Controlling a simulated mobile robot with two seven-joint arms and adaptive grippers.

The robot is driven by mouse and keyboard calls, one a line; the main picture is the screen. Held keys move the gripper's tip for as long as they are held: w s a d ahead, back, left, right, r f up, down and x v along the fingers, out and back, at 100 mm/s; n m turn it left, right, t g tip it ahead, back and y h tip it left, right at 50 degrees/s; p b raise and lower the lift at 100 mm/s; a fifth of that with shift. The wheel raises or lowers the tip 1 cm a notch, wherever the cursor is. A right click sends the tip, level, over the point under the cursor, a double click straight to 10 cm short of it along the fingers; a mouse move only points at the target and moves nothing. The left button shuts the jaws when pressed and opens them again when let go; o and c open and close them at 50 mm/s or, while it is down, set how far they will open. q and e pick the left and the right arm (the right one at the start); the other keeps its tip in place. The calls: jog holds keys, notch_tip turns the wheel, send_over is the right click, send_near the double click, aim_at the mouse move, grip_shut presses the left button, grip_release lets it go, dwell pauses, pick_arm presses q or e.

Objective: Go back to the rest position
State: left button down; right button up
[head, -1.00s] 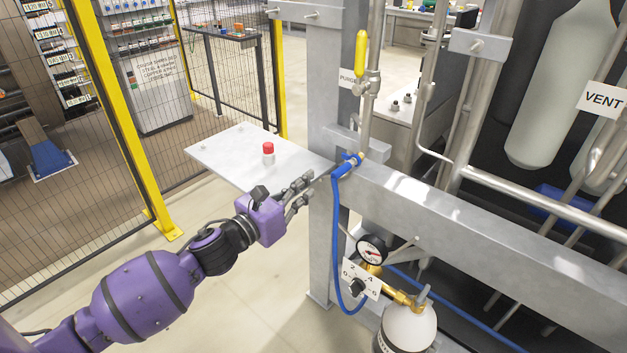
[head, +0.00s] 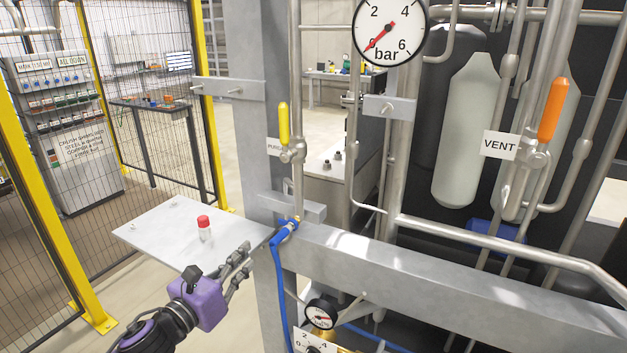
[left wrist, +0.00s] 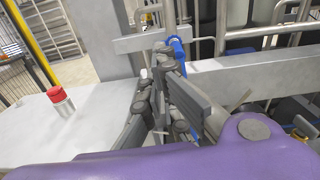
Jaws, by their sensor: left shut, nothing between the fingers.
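My left gripper (head: 245,252), on a purple wrist, is shut and empty at the front right edge of the metal shelf (head: 158,228). In the left wrist view, its dark fingers (left wrist: 165,90) are close together with nothing between them. The blue hose (head: 279,275) hangs from a fitting at the frame, just right of the fingertips, and appears behind them in the left wrist view (left wrist: 178,50). I cannot tell whether the fingers touch the shelf or the post. My right gripper is not in view.
A small red-capped bottle (head: 204,229) stands on the shelf near my left gripper. A steel post (head: 262,170) and beam (head: 400,268) are close on the right. The yellow purge handle (head: 284,122) and orange vent handle (head: 553,110) are upright. Yellow-framed mesh fencing (head: 205,90) stands left.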

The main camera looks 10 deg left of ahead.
pick_arm(q)
jog(key=s+f+n+g+y+p, duration=0.1)
jog(key=s+f+n+g+y, duration=0.1)
jog(key=s+f+n, duration=0.65)
jog(key=s+f+n+g+y, duration=0.1)
jog(key=s+f+n+y, duration=0.15)
jog(key=f+n, duration=1.05)
jog(key=s+d+f+n+g, duration=0.1)
jog(key=s+f+n, duration=0.2)
jog(key=s, duration=0.6)
jog(key=s+d+f+n+g+y+p, duration=0.1)
jog(key=s+f+n+g, duration=0.1)
jog(key=s+n, duration=0.6)
jog(key=s+d+f+n+g+p, duration=0.1)
jog(key=s+f+n, duration=0.4)
jog(key=s, duration=0.6)
jog(key=shift+d+n+g, duration=0.35)
jog(key=shift+n+g, duration=0.35)
jog(key=shift+n, duration=0.05)
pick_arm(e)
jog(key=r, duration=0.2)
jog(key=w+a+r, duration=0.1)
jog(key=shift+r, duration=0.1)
